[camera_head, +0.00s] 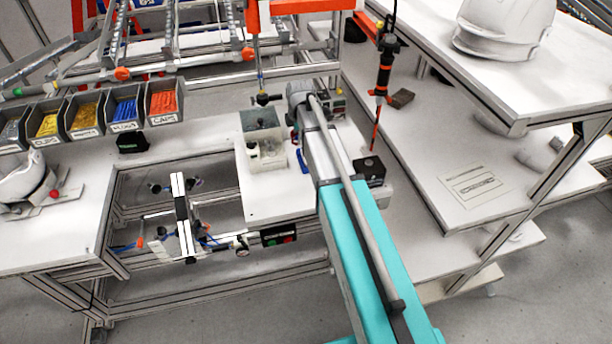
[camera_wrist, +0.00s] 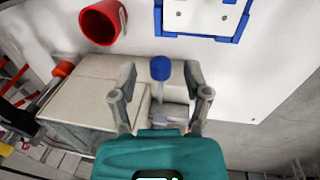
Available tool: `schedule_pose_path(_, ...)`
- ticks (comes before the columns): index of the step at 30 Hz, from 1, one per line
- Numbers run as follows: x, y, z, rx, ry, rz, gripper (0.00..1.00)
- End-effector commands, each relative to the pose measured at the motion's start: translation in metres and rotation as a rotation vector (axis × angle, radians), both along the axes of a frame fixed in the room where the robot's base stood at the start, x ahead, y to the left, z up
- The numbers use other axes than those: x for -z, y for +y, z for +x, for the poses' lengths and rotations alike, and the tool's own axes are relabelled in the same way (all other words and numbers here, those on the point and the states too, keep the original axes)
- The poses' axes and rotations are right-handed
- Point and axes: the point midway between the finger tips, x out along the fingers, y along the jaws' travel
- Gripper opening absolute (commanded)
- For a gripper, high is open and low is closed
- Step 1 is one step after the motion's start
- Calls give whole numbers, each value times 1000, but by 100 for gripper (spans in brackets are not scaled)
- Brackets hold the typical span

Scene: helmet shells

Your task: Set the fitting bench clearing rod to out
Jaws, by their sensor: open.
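In the wrist view a blue knob (camera_wrist: 161,68) on a short pale stem shows between the fingers of my gripper (camera_wrist: 160,82). It looks like the end of the clearing rod, but I cannot tell for sure. My gripper is open, with a finger on each side of the knob and a gap visible on both sides. A pale block-shaped fixture (camera_wrist: 90,72) lies behind and to the left of the knob. In the head view my arm reaches over the white fitting bench (camera_head: 285,207) and hides the knob. I cannot tell whether the rod is in or out.
In the wrist view a red cup (camera_wrist: 97,24) and a blue-edged white plate (camera_wrist: 205,14) lie on the bench beyond the knob. In the head view a grey fixture (camera_head: 262,125) stands left of my arm, a black box (camera_head: 369,168) right of it. A red-tipped tool (camera_head: 383,70) hangs nearby.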

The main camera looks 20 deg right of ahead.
Motion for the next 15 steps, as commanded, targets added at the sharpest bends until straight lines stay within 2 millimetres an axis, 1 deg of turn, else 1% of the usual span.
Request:
schedule_pose_path(5,0,12,0,-3,0,0,62)
schedule_pose_path(9,0,26,0,-2,0,0,62)
schedule_pose_path(15,-22,25,-3,0,0,0,62)
